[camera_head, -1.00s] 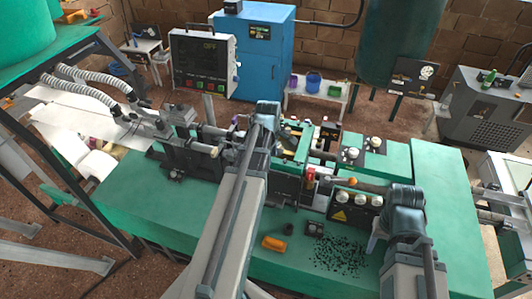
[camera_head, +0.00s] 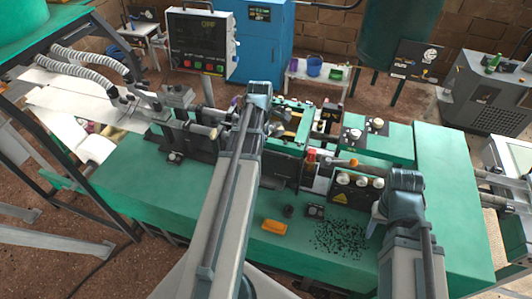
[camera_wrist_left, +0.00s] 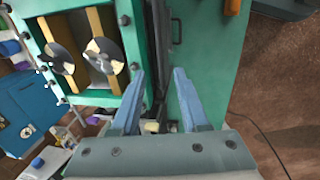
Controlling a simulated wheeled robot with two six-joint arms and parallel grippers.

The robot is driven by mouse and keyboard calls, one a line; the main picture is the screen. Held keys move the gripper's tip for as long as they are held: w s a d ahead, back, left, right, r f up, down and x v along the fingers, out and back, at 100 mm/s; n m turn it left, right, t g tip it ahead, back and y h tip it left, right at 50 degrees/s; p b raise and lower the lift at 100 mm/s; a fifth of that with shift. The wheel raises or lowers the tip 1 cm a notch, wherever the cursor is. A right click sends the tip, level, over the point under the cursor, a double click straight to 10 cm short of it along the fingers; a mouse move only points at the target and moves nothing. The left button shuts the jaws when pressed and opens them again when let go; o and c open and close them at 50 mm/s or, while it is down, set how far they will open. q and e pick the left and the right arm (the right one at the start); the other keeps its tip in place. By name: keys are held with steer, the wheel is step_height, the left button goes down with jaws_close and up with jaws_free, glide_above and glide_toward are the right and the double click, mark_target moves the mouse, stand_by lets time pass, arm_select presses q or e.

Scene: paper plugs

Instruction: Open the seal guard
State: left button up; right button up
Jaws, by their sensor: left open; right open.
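A green-framed section stands mid-machine, and I take it for the seal guard (camera_head: 304,131); yellow bars show within it. In the left wrist view, the green frame (camera_wrist_left: 133,38) encloses two yellow bars and two round black-and-cream discs. I cannot tell whether the guard is shut. My left gripper (camera_wrist_left: 158,72) is open and empty, just right of that frame, above a dark gap beside a green panel. In the head view my left arm hides its fingers. My right gripper (camera_head: 374,222) hangs low over the machine's front right, mostly hidden by its wrist.
A knob panel with a warning sign (camera_head: 351,195) stands left of my right arm. An orange item (camera_head: 274,227) and black granules (camera_head: 340,238) lie on the green machine bed (camera_head: 130,195). A control screen (camera_head: 202,40) stands behind. The bed's left front is clear.

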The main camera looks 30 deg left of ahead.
mark_target(266, 151)
arm_select(q)
steer(key=f+b, duration=0.2)
steer(key=f, duration=0.1)
steer(key=w+f+b, duration=0.1)
steer(key=f+b, duration=0.4)
steer(key=shift+w+a+f+b, duration=0.2)
steer(key=shift+w+f+b, duration=0.15)
steer(key=shift+f, duration=0.05)
jaws_close()
stand_by(1.0)
